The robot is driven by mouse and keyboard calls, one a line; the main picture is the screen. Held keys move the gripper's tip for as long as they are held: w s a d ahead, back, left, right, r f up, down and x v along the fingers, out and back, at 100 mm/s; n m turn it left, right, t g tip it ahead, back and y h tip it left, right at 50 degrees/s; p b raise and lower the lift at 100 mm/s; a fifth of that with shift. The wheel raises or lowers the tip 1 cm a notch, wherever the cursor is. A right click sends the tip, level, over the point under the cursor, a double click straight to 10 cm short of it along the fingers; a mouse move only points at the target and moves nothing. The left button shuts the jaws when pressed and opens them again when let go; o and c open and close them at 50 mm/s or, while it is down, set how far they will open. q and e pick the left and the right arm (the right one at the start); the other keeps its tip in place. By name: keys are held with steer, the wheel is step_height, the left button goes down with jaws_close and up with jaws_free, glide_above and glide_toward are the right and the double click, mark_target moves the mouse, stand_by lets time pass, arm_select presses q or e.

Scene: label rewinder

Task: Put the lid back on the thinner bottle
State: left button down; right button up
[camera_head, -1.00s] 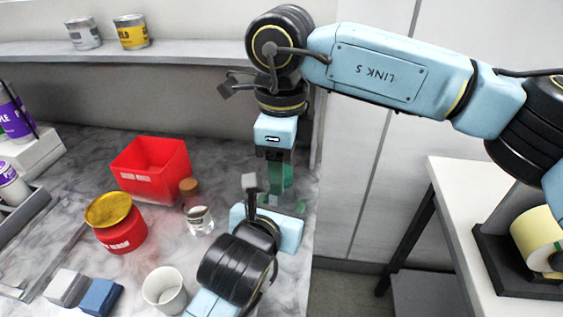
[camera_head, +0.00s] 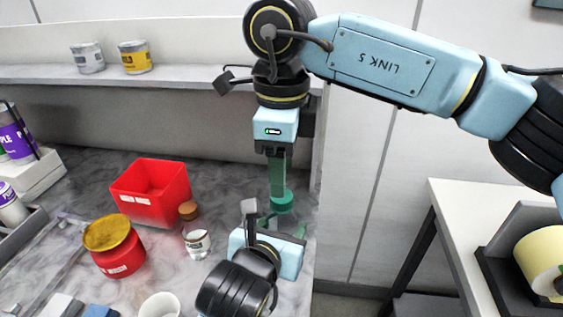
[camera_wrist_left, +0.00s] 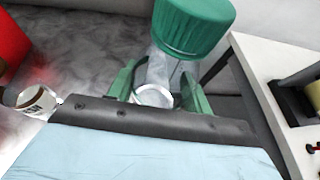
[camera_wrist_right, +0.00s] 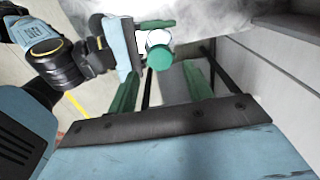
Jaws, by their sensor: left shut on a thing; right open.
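The thinner bottle (camera_wrist_left: 158,72) is clear and stands in my left gripper (camera_wrist_left: 158,84), which is shut around its body. The green lid (camera_wrist_left: 193,22) sits at the bottle's top in the left wrist view; whether it is fully seated I cannot tell. In the head view the lid (camera_head: 282,202) shows just above my left gripper (camera_head: 284,226), and the bottle is mostly hidden. My right gripper (camera_head: 278,182) points down from above the lid. It is open; in the right wrist view the lid (camera_wrist_right: 160,58) lies beyond and between its fingers, apart from them.
A red bin (camera_head: 152,205), a corked glass jar (camera_head: 197,240) and a red pot with a yellow lid (camera_head: 115,250) stand left of my left gripper. A white cup (camera_head: 160,306) is in front. A shelf with two cans runs behind. The counter ends at the right.

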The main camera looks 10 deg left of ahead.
step_height(320, 180, up, 3)
steer(key=n, duration=0.4)
steer(key=shift+r+n, duration=0.2)
steer(key=shift+n, duration=0.1)
steer(key=shift+f, duration=0.1)
steer(key=shift+f, duration=3.95)
steer(key=shift+c, duration=0.4)
steer(key=c, duration=0.9)
steer(key=o, duration=1.1)
steer(key=shift+o, duration=0.2)
steer(key=shift+r, duration=0.1)
step_height(320, 180, up, 12)
